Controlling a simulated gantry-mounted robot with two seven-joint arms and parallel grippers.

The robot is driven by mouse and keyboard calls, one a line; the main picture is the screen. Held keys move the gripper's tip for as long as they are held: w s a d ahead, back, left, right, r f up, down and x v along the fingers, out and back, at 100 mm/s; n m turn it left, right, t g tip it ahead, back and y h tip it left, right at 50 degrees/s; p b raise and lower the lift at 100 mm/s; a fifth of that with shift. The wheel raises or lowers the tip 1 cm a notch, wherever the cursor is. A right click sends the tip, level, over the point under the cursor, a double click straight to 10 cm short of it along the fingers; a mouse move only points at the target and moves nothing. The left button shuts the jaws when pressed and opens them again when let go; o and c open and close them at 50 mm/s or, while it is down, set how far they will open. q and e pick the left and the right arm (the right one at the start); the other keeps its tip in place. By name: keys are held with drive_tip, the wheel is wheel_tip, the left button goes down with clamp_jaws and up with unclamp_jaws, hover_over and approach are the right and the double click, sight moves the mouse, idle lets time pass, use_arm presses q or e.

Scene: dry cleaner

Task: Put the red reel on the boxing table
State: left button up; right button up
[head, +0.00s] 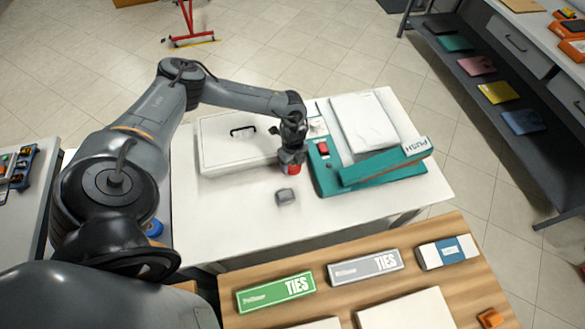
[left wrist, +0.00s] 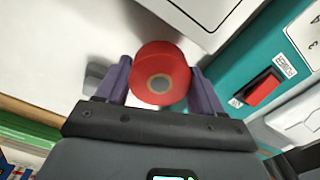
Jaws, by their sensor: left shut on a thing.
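The red reel (head: 293,169) is between the fingers of my left gripper (head: 291,160), over the white table (head: 225,215). In the left wrist view the reel (left wrist: 160,58) sits between the purple fingers of the gripper (left wrist: 160,80), its round end with a grey hub facing the camera. I cannot tell whether the reel touches the tabletop. A wooden-topped table (head: 225,292) stands at the front; neither table has a label that I can read. My right gripper is not in view.
On the white table are a white lidded box (head: 215,150), a small grey block (head: 285,196) and a teal press (head: 385,174) with a red switch (left wrist: 265,88). A green TIES box (head: 276,293) and a grey one (head: 365,267) lie on the wooden top. The white table's front left is clear.

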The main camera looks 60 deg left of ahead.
sight(293, 169)
use_arm(q)
drive_tip(key=shift+f, duration=2)
drive_tip(key=shift+f, duration=0.2)
drive_tip(key=o, duration=1.2)
drive_tip(key=shift+c, duration=0.2)
drive_tip(key=shift+r, duration=0.1)
